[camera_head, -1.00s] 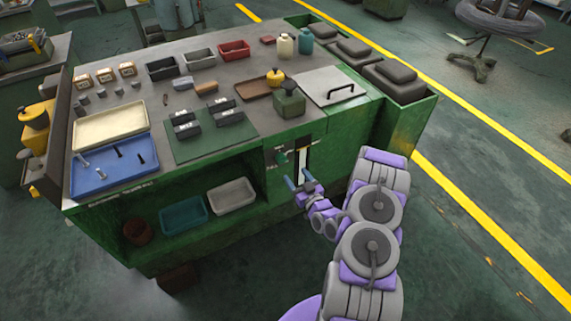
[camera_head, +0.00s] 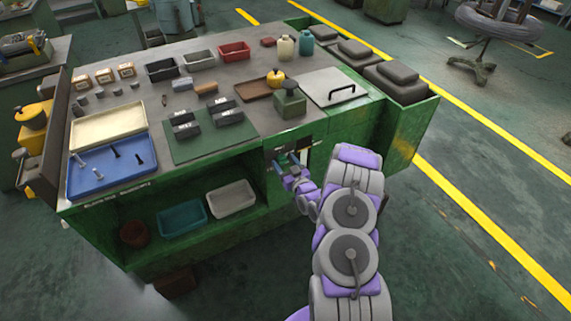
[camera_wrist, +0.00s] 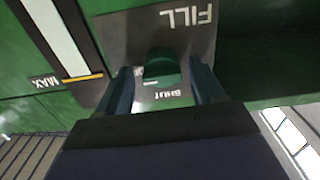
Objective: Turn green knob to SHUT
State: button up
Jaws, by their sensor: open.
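The green knob (camera_wrist: 161,68) sits on a grey plate (camera_wrist: 118,32) on the green cabinet front, seen in the wrist view. The plate reads FILL on one side and SHUT on the other, both upside down in the picture. My gripper (camera_wrist: 163,85) is open, with one finger on each side of the knob; I cannot tell whether either finger touches it. In the head view my gripper (camera_head: 286,161) is at the cabinet's front panel and hides the knob.
A pale vertical gauge strip (camera_wrist: 60,35) marked MAX is beside the plate. The green workbench (camera_head: 290,135) carries trays, black blocks and bottles on top. An open shelf below holds a teal bin (camera_head: 182,217) and a white bin (camera_head: 231,199).

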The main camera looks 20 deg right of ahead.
jog(key=shift+a, duration=0.3)
jog(key=c, duration=0.3)
jog(key=shift+d, duration=0.25)
jog(key=c, duration=0.8)
jog(key=shift+o, duration=0.2)
